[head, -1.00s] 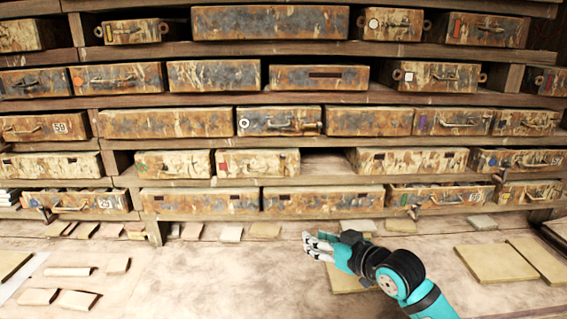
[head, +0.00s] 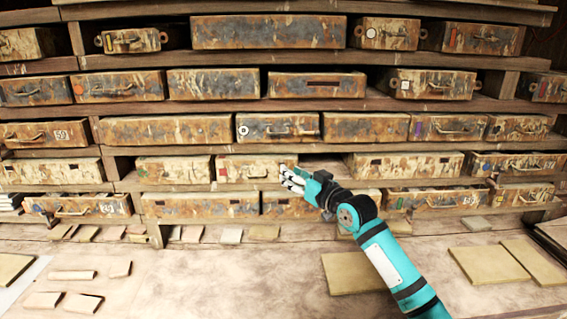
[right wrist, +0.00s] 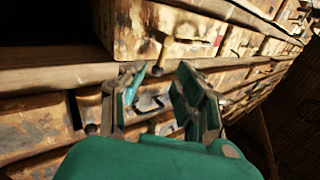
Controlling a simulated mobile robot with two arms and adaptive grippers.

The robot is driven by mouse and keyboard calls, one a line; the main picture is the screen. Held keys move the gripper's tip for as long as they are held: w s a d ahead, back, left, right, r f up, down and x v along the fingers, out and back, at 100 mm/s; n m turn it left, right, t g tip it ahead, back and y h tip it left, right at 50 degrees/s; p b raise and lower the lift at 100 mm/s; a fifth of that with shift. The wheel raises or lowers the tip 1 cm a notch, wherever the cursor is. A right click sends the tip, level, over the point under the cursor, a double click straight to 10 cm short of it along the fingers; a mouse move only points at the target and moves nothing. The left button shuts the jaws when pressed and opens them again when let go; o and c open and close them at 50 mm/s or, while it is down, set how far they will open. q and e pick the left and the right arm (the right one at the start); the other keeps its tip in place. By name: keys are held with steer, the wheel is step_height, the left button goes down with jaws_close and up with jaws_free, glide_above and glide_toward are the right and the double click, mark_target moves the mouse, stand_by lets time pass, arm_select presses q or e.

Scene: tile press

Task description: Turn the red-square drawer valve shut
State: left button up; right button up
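The drawer with the red square (head: 239,172) is in the second row from the bottom in the head view. The red square (head: 223,170) is at its left end, and a pale handle-like part shows on its front. In the right wrist view this drawer (right wrist: 190,28) carries a red mark (right wrist: 217,41) and a brass-coloured valve handle (right wrist: 158,54). My right gripper (head: 287,179) is in front of the drawer's right end. In the right wrist view its two fingers (right wrist: 160,90) are apart with nothing between them; the valve handle lies beyond them. My left gripper is not in view.
An empty gap (head: 322,168) lies just right of the red-square drawer. Other rusty drawers (head: 202,205) fill the shelves around it. Flat tiles (head: 352,272) lie on the bench (head: 200,275) below, whose middle is mostly clear.

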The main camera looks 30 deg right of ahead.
steer(key=shift+w+a+p, duration=0.1)
steer(key=shift+w+p, duration=0.3)
steer(key=shift+w, duration=1.95)
jaws_close()
